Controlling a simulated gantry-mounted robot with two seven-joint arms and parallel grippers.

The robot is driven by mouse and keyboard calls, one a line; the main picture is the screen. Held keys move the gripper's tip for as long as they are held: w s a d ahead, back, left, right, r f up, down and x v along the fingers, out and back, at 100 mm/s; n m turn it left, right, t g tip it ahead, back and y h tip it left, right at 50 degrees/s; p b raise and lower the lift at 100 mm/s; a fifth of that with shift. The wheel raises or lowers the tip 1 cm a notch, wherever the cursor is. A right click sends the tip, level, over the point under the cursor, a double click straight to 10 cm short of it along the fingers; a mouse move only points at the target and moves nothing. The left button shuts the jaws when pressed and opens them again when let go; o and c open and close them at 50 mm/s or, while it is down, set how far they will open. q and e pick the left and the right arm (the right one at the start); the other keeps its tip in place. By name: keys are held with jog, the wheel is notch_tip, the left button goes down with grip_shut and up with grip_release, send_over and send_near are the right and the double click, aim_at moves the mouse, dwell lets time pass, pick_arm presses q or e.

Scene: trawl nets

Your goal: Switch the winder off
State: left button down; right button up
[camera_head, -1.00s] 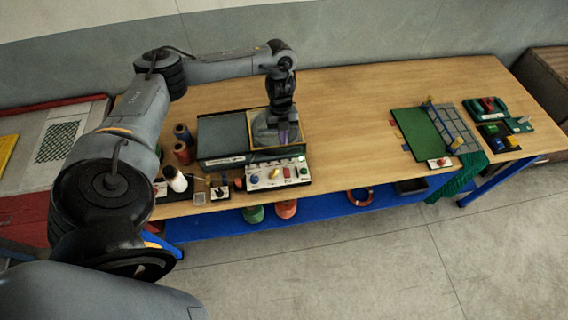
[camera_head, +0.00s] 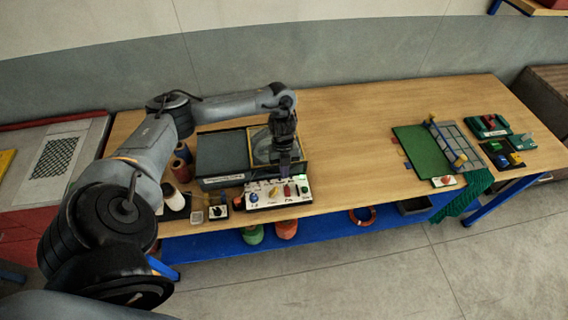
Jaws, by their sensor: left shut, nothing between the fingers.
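The winder is a dark grey box (camera_head: 222,155) on the wooden table, with a yellow-framed window (camera_head: 259,146) at its right. A white control panel (camera_head: 265,203) runs along its front. It carries a blue knob (camera_head: 253,197), a yellow control (camera_head: 273,192), a red control (camera_head: 287,190) and a dark one at the right end. A small green light (camera_head: 301,178) shows above the panel's right part. My left gripper (camera_head: 285,172) points down, shut and empty, just above and behind the red control; contact cannot be told. It hides part of the window. My right gripper is not in view.
Dark and red spools (camera_head: 181,170) and a white one (camera_head: 173,196) stand left of the winder, near my left arm. A small switch box (camera_head: 219,212) sits beside the panel. A green mat (camera_head: 420,150) lies far right. The table's middle is clear.

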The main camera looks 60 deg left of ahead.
aim_at(284, 187)
pick_arm(q)
jog(key=x, duration=0.5)
jog(key=shift+w+a+f+p, duration=0.1)
jog(key=shift+a+p, duration=0.25)
jog(key=shift+a, duration=0.05)
jog(key=shift+a+f, duration=0.1)
jog(key=shift+f, duration=0.6)
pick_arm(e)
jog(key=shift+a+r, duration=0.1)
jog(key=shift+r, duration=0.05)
pick_arm(q)
jog(key=shift+a, duration=0.1)
